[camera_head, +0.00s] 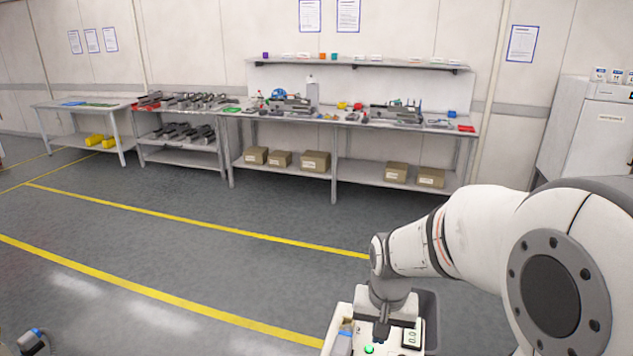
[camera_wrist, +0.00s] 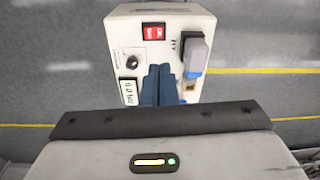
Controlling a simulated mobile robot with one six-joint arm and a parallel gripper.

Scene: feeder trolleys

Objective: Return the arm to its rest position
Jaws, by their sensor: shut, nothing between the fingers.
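My arm reaches in from the right of the head view, bent down towards the lower middle. My gripper (camera_head: 381,330) points down there, over a white box (camera_head: 360,298) with a small display and a green light. In the wrist view my gripper (camera_wrist: 160,72) shows two dark blue fingers pressed together with nothing between them. Beyond them is the top of the white box (camera_wrist: 122,22), with a red switch (camera_wrist: 153,31), a round knob (camera_wrist: 132,61), a display and a grey-blue plug (camera_wrist: 195,55). I cannot tell whether the fingertips touch the box.
A long workbench (camera_head: 285,170) with parts and cardboard boxes stands by the back wall. A parts rack (camera_head: 180,156) and a low table (camera_head: 75,109) stand left of it. A white cabinet (camera_head: 590,135) is at the right. The grey floor with yellow lines (camera_head: 200,220) is mostly clear.

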